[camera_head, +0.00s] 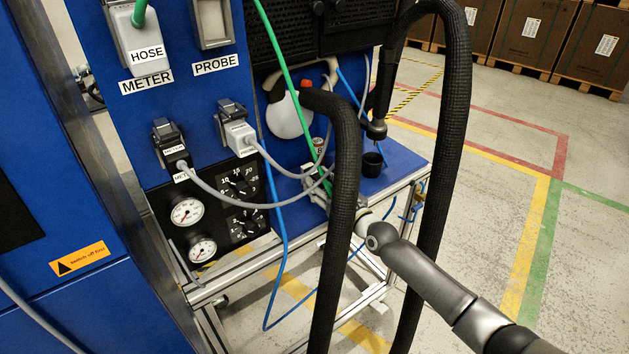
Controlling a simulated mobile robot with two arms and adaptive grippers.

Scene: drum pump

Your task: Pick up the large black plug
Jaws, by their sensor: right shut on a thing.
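A black plug (173,152) with a white label sits in a socket on the blue panel at the left, below the METER sign. A grey cable runs from it to the right. My right gripper (318,192) is low in front of the blue shelf, right of and below the plug and well apart from it. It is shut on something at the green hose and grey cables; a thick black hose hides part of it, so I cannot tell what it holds. My left gripper is not in view.
A light grey plug (239,137) sits right of the black one, above round gauges (187,211). Thick black hoses (343,160) hang in front of my right gripper. A black cup (372,164) stands on the blue shelf (405,163).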

